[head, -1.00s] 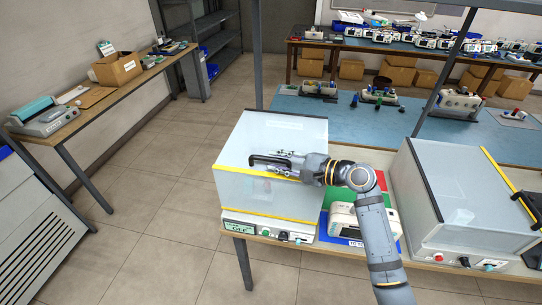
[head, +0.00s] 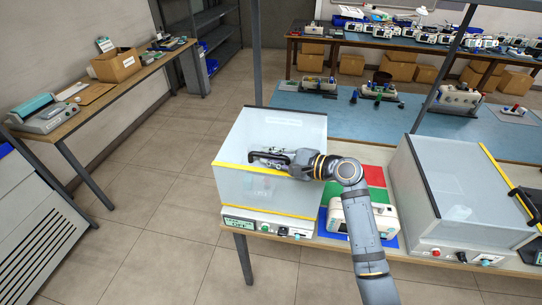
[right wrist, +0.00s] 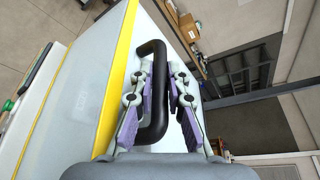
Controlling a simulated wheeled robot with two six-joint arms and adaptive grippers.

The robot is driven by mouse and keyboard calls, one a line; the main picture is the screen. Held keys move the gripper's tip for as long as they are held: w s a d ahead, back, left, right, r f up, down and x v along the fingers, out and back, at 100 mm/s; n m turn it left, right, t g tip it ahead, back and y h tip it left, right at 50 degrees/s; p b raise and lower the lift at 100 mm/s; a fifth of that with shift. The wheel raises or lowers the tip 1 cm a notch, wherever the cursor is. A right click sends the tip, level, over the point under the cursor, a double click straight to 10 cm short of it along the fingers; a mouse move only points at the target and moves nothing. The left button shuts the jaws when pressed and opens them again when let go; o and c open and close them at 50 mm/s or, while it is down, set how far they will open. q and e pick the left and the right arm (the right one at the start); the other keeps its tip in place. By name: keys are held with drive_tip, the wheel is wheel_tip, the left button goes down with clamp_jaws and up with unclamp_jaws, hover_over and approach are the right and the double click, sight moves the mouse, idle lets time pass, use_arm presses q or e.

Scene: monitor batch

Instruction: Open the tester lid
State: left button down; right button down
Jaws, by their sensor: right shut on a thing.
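The tester (head: 262,222) is a box with a clear lid (head: 285,135), yellow edge strips and a front panel with knobs and a small display. A black bar handle (head: 254,157) is on the lid by the upper yellow strip. My right gripper (head: 268,157) is shut on this handle. In the right wrist view, the handle (right wrist: 152,50) runs between the fingers of the right gripper (right wrist: 160,84), beside the yellow strip. My left gripper is in neither view.
A small white device (head: 376,216) sits on a coloured mat (head: 375,174) right of the tester. A second clear-lidded tester (head: 450,190) stands further right. A blue-topped bench (head: 350,128) with fixtures lies behind. Floor is open to the left.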

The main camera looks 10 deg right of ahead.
drive_tip(key=w+d+r+m+g+p, duration=0.1)
drive_tip(key=w+r+m+p, duration=0.1)
drive_tip(key=r+p, duration=0.4)
drive_tip(key=w+d+r+m+g+p, duration=0.1)
drive_tip(key=w+r+p, duration=0.4)
drive_tip(key=r, duration=0.6)
drive_tip(key=shift+w+d+r+m+g+p, duration=0.3)
drive_tip(key=shift+m+p, duration=0.2)
drive_tip(key=shift+p, duration=0.45)
drive_tip(key=c, duration=1.7)
unclamp_jaws()
drive_tip(key=shift+f, duration=0.1)
drive_tip(key=shift+o, duration=0.4)
drive_tip(key=shift+w+a, duration=0.1)
